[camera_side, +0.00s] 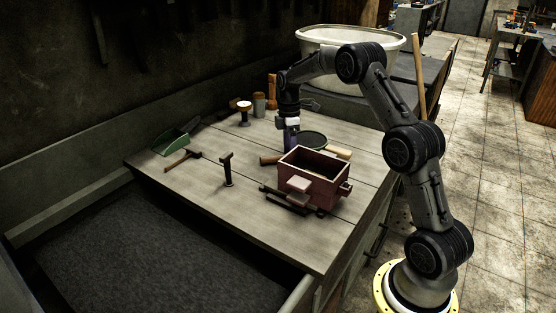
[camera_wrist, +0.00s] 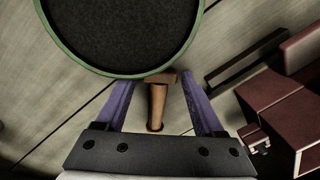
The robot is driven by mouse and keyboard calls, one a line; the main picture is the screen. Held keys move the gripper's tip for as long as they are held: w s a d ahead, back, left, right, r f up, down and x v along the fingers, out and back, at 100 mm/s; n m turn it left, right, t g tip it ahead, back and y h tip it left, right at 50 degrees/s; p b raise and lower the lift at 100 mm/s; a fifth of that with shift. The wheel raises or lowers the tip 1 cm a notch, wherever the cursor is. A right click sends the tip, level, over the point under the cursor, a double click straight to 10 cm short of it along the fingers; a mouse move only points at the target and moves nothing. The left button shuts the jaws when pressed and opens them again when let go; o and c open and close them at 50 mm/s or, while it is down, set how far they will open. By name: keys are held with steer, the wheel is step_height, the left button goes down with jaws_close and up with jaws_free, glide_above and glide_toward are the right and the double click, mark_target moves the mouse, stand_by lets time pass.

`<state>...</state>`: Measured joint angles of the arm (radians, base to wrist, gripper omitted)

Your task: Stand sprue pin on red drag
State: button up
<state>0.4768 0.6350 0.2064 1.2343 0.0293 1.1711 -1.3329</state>
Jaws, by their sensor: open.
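The red drag (camera_side: 318,188) is an open dark-red box on the bench; part of it shows at the right of the wrist view (camera_wrist: 285,110). My gripper (camera_side: 291,147) is low over the bench, behind and left of the drag. In the wrist view its purple fingers (camera_wrist: 160,105) are spread around a brown wooden piece (camera_wrist: 157,103), with gaps on both sides. This piece has a wider block end against a green-rimmed round sieve (camera_wrist: 202,22). I cannot tell whether it is a sieve handle or the sprue pin; no sprue pin is clearly identifiable.
A dark upright tool (camera_side: 227,170) stands left of the drag, with a hammer (camera_side: 181,158) and green scoop (camera_side: 177,137) farther left. Dark bars (camera_side: 284,200) lie before the drag. Small upright items (camera_side: 259,104) stand at the back. The front-left bench boards are clear.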

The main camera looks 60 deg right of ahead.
steer(key=shift+c, duration=0.3)
steer(key=shift+r, duration=0.1)
jaws_close()
